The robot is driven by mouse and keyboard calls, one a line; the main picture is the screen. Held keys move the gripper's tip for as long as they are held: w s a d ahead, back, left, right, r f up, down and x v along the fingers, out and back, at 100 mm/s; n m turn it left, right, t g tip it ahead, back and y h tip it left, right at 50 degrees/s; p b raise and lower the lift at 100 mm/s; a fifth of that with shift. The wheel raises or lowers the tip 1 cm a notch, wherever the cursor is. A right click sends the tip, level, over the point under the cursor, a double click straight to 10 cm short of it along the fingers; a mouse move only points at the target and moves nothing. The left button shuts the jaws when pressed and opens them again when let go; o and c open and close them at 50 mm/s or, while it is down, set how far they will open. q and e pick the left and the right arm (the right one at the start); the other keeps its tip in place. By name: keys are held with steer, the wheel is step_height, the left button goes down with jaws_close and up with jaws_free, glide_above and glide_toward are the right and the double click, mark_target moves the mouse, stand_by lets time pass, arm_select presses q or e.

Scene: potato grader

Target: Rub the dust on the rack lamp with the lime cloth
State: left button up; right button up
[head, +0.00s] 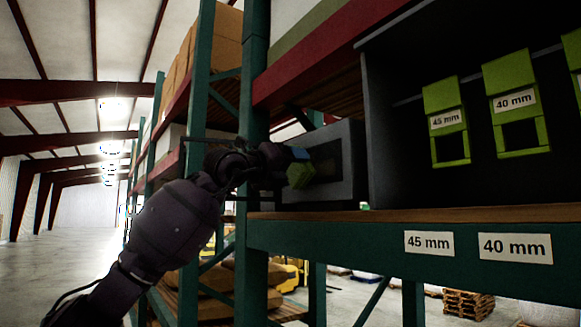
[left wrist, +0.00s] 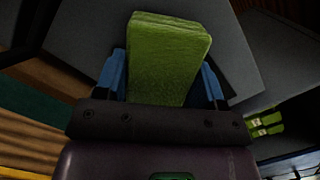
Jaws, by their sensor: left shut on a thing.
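The lime cloth (head: 300,176) is a thick folded block held by my left gripper (head: 298,160). In the left wrist view the cloth (left wrist: 168,55) stands between the two blue fingers of the left gripper (left wrist: 162,82), which are shut on it. A grey box with a dark front panel (head: 347,153), which looks like the rack lamp, sits on the shelf. A dull brownish patch shows on its panel. The cloth is at the left part of this panel; I cannot tell whether it touches. My right gripper is not in view.
A dark cabinet (head: 382,140) stands right of the grey box, with lime 45 mm (head: 445,97) and 40 mm (head: 510,73) frames hanging on a rail. A green rack upright (head: 252,150) is close to my left arm. A green shelf beam (head: 350,240) runs below. The aisle at left is open.

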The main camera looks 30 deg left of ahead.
mark_target(327, 162)
arm_select(q)
steer(key=shift+w+d, duration=0.1)
steer(key=shift+w, duration=0.05)
steer(key=shift+d, duration=0.1)
